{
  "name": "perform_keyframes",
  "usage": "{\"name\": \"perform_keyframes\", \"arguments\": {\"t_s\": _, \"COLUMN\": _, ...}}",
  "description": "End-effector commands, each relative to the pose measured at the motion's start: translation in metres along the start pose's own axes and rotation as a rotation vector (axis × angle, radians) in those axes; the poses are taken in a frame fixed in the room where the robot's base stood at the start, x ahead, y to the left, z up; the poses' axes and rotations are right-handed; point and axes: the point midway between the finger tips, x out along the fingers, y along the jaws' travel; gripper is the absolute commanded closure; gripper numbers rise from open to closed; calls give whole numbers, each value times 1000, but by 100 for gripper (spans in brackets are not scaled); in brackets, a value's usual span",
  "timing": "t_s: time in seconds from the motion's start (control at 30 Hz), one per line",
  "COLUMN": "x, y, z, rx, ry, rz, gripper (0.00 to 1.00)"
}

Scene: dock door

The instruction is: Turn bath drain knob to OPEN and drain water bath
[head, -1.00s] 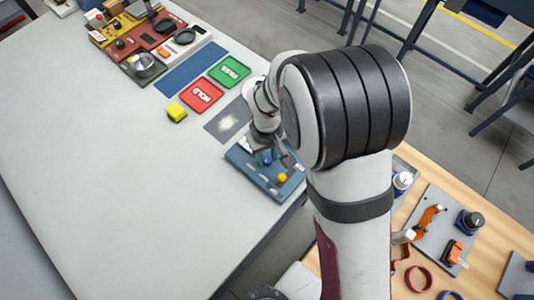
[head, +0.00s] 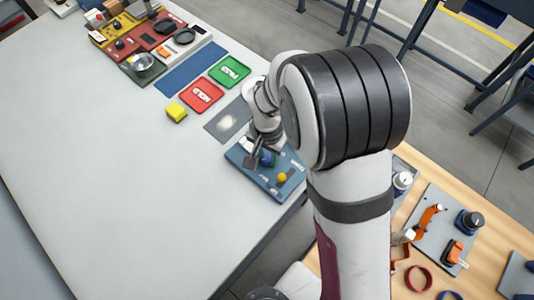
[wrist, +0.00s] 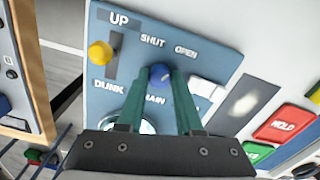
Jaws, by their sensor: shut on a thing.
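The blue drain knob (wrist: 158,73) sits on a blue panel (wrist: 222,50) below the words SHUT and OPEN, with the partly hidden word DRAIN under it. It also shows in the head view (head: 267,159). My gripper (wrist: 161,80) is shut on the knob, with one green finger on each side. In the head view my gripper (head: 258,160) is over the panel. I cannot tell which word the knob points to. A round, pale-rimmed opening (wrist: 114,125), perhaps the water bath, is mostly hidden behind my gripper, so its water level cannot be judged.
A yellow lever ball (wrist: 100,53) sits beside a slot between UP and DUNK. A white block (wrist: 207,92) is right of the knob. The left of the table is clear.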

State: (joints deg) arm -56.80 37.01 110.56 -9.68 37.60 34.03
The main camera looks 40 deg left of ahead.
Motion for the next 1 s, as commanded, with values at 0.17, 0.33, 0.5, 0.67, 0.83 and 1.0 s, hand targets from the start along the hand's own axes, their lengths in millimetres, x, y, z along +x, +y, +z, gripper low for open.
{"name": "perform_keyframes", "arguments": {"t_s": 0.17, "x": 0, "y": 0, "z": 0, "rx": 111, "ry": -1, "rz": 1, "gripper": 100}}
{"name": "perform_keyframes", "arguments": {"t_s": 0.33, "x": 0, "y": 0, "z": 0, "rx": 184, "ry": -1, "rz": 1, "gripper": 100}}
{"name": "perform_keyframes", "arguments": {"t_s": 0.5, "x": 0, "y": 0, "z": 0, "rx": 227, "ry": -1, "rz": 1, "gripper": 100}}
{"name": "perform_keyframes", "arguments": {"t_s": 0.67, "x": 0, "y": 0, "z": 0, "rx": 244, "ry": -1, "rz": 1, "gripper": 100}}
{"name": "perform_keyframes", "arguments": {"t_s": 0.83, "x": 0, "y": 0, "z": 0, "rx": 247, "ry": -1, "rz": 1, "gripper": 100}}
{"name": "perform_keyframes", "arguments": {"t_s": 1.0, "x": 0, "y": 0, "z": 0, "rx": 246, "ry": -1, "rz": 0, "gripper": 100}}
